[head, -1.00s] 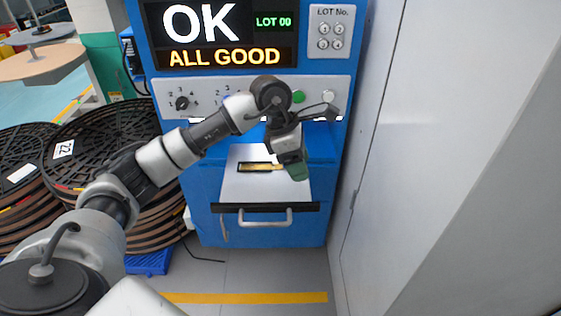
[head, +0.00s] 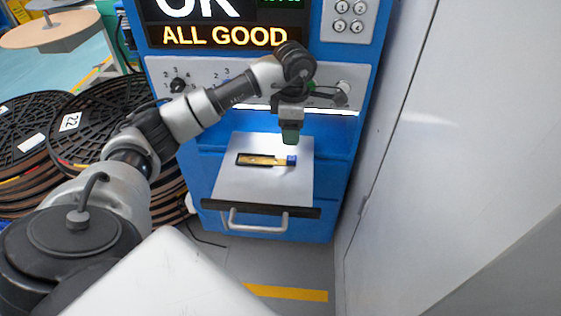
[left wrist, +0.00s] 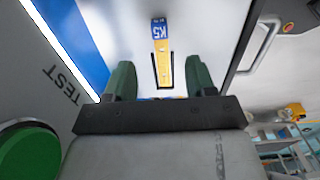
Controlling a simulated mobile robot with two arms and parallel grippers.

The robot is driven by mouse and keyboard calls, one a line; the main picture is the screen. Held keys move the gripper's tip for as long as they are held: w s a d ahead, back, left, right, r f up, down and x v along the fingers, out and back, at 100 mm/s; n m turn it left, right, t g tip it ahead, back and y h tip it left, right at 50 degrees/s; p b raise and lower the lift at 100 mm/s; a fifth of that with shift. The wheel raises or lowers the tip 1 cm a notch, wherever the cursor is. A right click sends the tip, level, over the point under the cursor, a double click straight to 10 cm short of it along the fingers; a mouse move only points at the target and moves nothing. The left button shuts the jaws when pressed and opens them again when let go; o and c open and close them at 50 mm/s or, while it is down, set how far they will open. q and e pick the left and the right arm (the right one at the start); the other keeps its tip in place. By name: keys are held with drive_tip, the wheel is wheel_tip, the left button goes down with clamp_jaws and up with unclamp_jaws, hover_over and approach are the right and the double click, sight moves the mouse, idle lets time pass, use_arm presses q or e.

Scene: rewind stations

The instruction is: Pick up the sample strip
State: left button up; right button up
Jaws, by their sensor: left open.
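The sample strip (head: 272,160) is a yellow strip with a blue end, lying in a dark-edged slot on the white tray (head: 238,187) of the blue machine. The left wrist view shows the strip (left wrist: 163,68) ahead, its blue end marked "K5". My left gripper (head: 290,138) is above the tray near the strip's blue end, apart from it. Its green fingers (left wrist: 161,80) are open with nothing between them, and the strip shows in the gap. My right gripper is not in view.
The machine's control panel (head: 210,84) with knobs and buttons is just behind my left gripper. The tray has a front handle (head: 255,221). A pale wall (head: 408,150) closes off the right. Stacked black reels (head: 95,115) stand at left.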

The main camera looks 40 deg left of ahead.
sight(291, 158)
use_arm(q)
wheel_tip(291, 158, down, 9)
drive_tip(key=shift+w+f+b, duration=0.1)
drive_tip(key=shift+b, duration=0.7)
drive_tip(key=shift+c, duration=0.3)
drive_tip(key=c, duration=0.9)
